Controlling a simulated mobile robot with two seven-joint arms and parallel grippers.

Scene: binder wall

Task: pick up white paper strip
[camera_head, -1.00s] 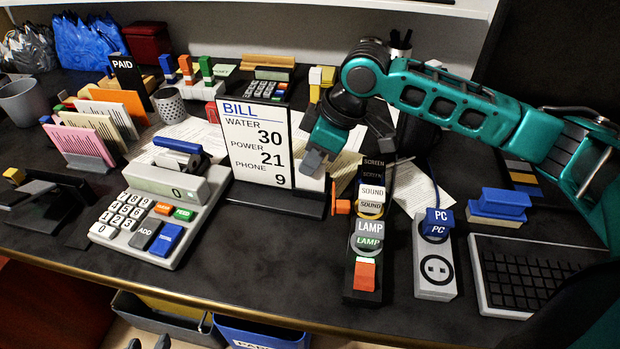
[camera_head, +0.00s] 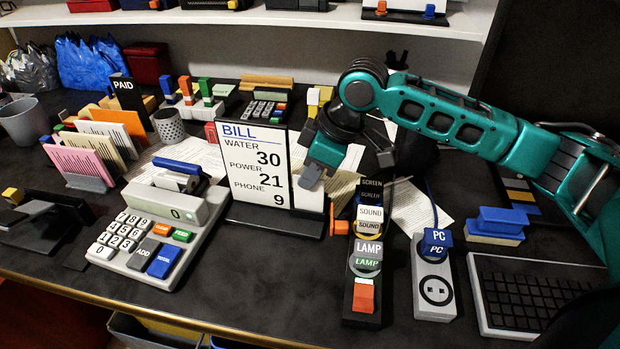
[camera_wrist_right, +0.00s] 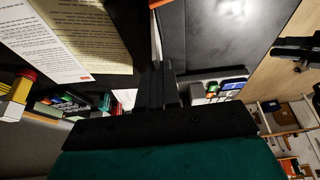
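I cannot single out the white paper strip for certain. A narrow white piece (camera_head: 309,196) shows at the right edge of the BILL board (camera_head: 255,165), partly behind my right gripper. The adding machine (camera_head: 160,228) stands left of the board, with a blue bar and a pale roll at its back. My right gripper (camera_head: 314,176) points down just right of the board's upper part. In the right wrist view its dark fingers (camera_wrist_right: 160,85) look close together, with nothing clearly between them. My left gripper is not in view.
A switch strip with SCREEN, SOUND and LAMP labels (camera_head: 366,255) stands right of the board. A PC switch block (camera_head: 433,280) and a keyboard (camera_head: 530,295) lie further right. Printed sheets (camera_head: 410,205) lie behind. Card holders (camera_head: 90,150) stand at left.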

